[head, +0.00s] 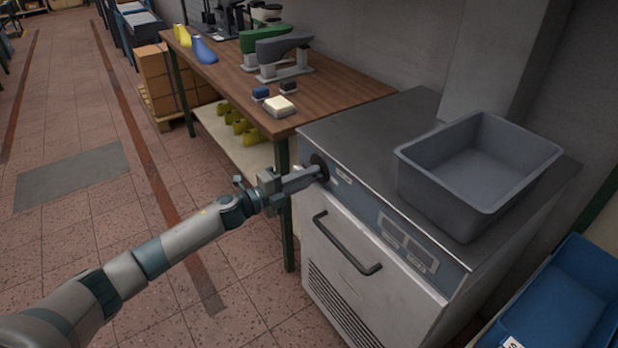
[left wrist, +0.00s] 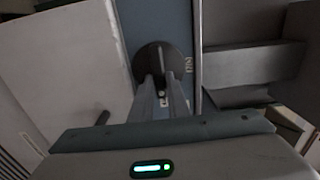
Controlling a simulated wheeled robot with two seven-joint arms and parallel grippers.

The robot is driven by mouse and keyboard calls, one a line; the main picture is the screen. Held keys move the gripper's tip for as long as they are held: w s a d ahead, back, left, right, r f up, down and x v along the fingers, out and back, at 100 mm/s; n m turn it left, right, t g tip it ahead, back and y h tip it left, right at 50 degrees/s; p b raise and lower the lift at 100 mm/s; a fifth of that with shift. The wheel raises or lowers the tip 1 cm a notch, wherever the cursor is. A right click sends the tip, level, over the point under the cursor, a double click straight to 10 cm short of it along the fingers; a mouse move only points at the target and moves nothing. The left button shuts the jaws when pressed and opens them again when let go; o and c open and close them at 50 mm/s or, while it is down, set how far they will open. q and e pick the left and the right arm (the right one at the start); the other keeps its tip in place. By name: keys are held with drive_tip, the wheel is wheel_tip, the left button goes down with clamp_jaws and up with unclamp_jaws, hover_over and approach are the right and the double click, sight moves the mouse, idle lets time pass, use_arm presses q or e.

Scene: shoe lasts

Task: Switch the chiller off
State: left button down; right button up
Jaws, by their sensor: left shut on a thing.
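The chiller (head: 365,262) is a pale metal cabinet with a grey top, a blue-grey control strip and a dark door handle. A dark round knob (head: 319,168) sits at the left end of the strip. My left gripper (head: 316,173) is at this knob, with its fingers shut on it. The left wrist view shows both fingers reaching the dark round knob (left wrist: 156,62) on the blue strip. The fingers hide part of the knob, and its setting cannot be read. My right gripper is not in view.
A grey bin (head: 480,170) stands on the chiller top. A wooden workbench (head: 345,95) with shoe lasts and stands is behind it. A blue crate (head: 560,300) is at the lower right. Open tiled floor lies to the left.

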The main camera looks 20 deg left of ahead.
use_arm(q)
drive_tip(key=shift+f, duration=0.1)
idle(0.3)
drive_tip(key=c, duration=1.7)
unclamp_jaws()
